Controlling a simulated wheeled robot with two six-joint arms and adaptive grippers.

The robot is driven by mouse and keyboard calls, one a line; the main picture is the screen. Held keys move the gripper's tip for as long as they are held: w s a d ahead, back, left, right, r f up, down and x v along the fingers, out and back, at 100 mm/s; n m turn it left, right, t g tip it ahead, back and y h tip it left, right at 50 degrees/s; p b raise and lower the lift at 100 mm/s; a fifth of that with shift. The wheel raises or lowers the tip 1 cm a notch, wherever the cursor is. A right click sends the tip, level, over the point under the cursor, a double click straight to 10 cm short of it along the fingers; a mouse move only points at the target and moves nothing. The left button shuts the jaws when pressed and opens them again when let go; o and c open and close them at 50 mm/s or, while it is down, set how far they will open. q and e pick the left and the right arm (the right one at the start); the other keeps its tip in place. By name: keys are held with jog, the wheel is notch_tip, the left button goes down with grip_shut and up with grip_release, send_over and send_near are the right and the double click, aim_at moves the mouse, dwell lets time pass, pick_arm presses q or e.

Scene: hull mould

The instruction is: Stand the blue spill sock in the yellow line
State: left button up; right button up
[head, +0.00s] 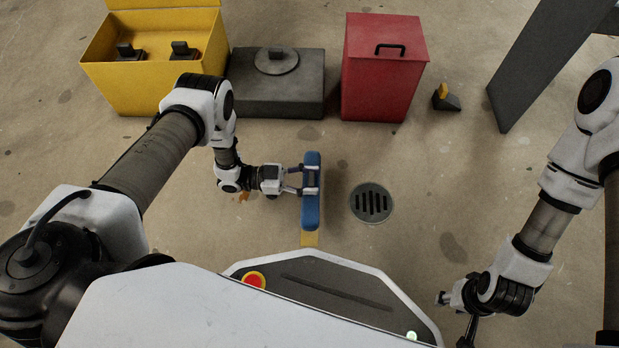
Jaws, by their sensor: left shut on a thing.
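The blue spill sock (311,212) is a long blue bar, lengthwise up and down the picture, just left of the floor drain. My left gripper (311,179) reaches it from the left and is shut on its upper middle part. A short piece of the yellow line (309,239) shows just below the sock's near end, in line with it; the rest is hidden by the sock or my base. I cannot tell whether the sock touches the floor. My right gripper (455,315) hangs low at the right, away from the sock; its fingers are unclear.
A round slotted drain (370,203) lies right of the sock. A yellow open box (150,90), a dark grey block with a round lid (290,95) and a red box (380,85) stand behind. A small dark wedge (446,101) and a dark slab (540,65) are at right.

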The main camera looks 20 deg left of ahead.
pick_arm(q)
jog(key=shift+f+b, duration=0.9)
jog(key=shift+f, duration=0.3)
jog(key=o, duration=1.4)
jog(key=shift+a, duration=0.1)
jog(key=v, duration=1.2)
